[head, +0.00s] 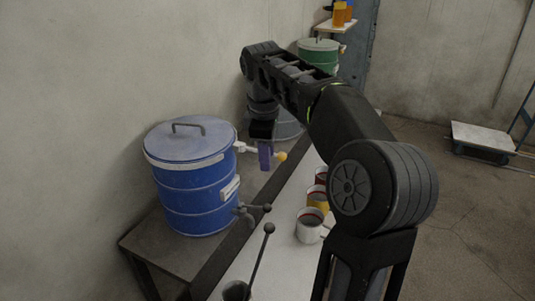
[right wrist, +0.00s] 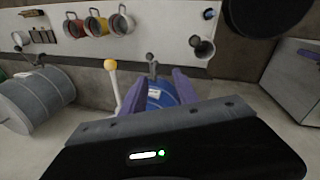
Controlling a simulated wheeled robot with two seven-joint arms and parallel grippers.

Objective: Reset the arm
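My right arm reaches forward over the table in the head view, its gripper (head: 265,156) pointing down beside the blue barrel. In the right wrist view the two purple fingers (right wrist: 158,88) stand apart, with part of the blue barrel (right wrist: 163,95) showing in the gap beyond. Nothing is seen held between them. A white lever with a yellow ball end (head: 281,156) shows by the fingers; in the right wrist view (right wrist: 110,65) it is left of them. I cannot tell whether they touch. The lidded blue barrel (head: 183,203) stands upright. My left gripper is not in view.
A white mug (head: 309,229), a yellow mug (head: 317,200) and a red mug (head: 321,174) line the white tabletop (head: 268,270). A thin black rod (head: 262,255) rises from a dark cup (head: 236,291). A green barrel (head: 319,54) stands behind. A cart (head: 482,136) is at right, with open floor before it.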

